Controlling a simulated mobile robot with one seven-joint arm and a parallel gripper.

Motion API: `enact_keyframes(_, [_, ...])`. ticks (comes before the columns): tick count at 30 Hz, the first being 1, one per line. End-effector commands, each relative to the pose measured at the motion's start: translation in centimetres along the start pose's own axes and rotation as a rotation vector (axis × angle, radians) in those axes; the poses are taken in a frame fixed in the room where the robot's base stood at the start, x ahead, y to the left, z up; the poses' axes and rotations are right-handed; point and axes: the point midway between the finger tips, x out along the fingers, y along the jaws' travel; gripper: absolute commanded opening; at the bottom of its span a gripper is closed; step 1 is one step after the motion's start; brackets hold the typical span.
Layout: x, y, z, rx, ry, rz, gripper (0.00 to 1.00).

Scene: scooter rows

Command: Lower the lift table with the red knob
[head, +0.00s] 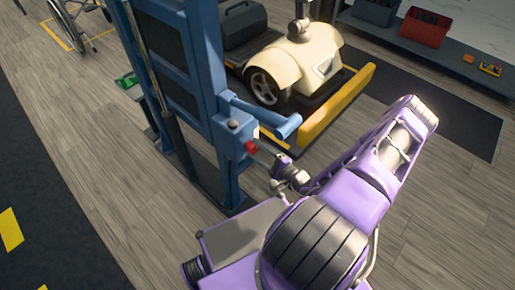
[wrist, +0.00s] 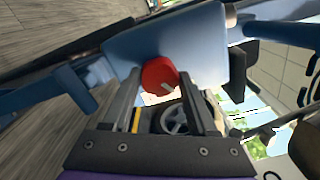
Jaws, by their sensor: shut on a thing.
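The red knob (head: 251,147) sits on a blue box on the side of the blue lift column (head: 205,120). My gripper (head: 260,146) reaches the knob from the right. In the wrist view my gripper (wrist: 160,88) has one finger on each side of the knob and is shut on it. The lift table (head: 338,108) is a dark platform with a yellow edge and carries a cream scooter (head: 300,58). The platform's height is hard to judge.
A blue handle bar (head: 275,122) sticks out from the column just above the knob, close to my gripper. A wheelchair (head: 72,25) stands at the upper left. A shelf with a red bin (head: 425,27) is at the upper right. Wooden floor at lower right is clear.

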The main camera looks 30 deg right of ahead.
Motion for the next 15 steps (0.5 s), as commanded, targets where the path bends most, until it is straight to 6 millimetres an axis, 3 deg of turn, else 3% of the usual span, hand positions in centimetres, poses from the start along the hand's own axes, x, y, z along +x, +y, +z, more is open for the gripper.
enact_keyframes(15, [-0.02,0.03,0.02,-0.221,-0.001,0.0,0.03])
